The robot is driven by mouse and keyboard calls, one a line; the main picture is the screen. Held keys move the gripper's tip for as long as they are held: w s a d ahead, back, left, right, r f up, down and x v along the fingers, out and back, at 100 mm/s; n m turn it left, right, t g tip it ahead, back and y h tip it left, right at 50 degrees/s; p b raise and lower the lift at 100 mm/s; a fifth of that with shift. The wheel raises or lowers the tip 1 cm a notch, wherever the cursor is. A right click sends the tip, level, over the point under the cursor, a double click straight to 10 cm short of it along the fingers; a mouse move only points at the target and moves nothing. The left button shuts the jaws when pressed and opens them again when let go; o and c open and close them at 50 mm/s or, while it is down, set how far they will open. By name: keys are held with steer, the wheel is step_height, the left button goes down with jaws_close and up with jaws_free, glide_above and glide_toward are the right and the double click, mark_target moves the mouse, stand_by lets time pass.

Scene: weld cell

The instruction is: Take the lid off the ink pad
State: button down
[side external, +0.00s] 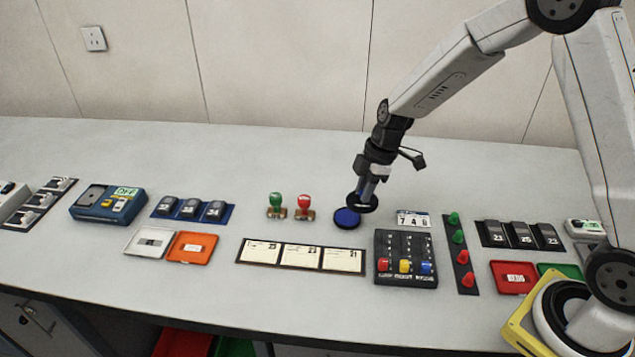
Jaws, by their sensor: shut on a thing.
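The round ink pad (346,219) stands on the table right of the two stamps, its blue top showing. A black round lid (359,205) is in my gripper (366,191), just above the pad and a little to its right, tilted. My gripper is shut on the lid and points down. The lid appears apart from the pad and overlaps its upper right edge in this view. The fingertips are small and partly merge with the dark lid.
A green stamp (276,206) and a red stamp (304,208) stand left of the pad. A row of cards (301,256) lies in front, a black slider panel (405,258) at front right, and a number display (413,219) right. The table behind is clear.

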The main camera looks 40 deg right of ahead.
steer(key=s+r, duration=0.5)
steer(key=s, duration=0.4)
steer(key=shift+s, duration=0.4)
steer(key=shift+s+d+f, duration=0.75)
steer(key=shift+s+d, duration=1.5)
steer(key=shift+d, duration=0.3)
steer(key=w+f, duration=0.2)
steer(key=w, duration=0.2)
steer(key=w+d+f, duration=0.1)
steer(key=w+f, duration=0.2)
steer(key=w, duration=0.1)
steer(key=w+f, duration=0.3)
steer(key=w, duration=0.1)
steer(key=shift+w+d+f, duration=0.2)
steer(key=shift+w+f, duration=0.05)
steer(key=shift+w, duration=0.05)
steer(key=shift+w+f, duration=0.4)
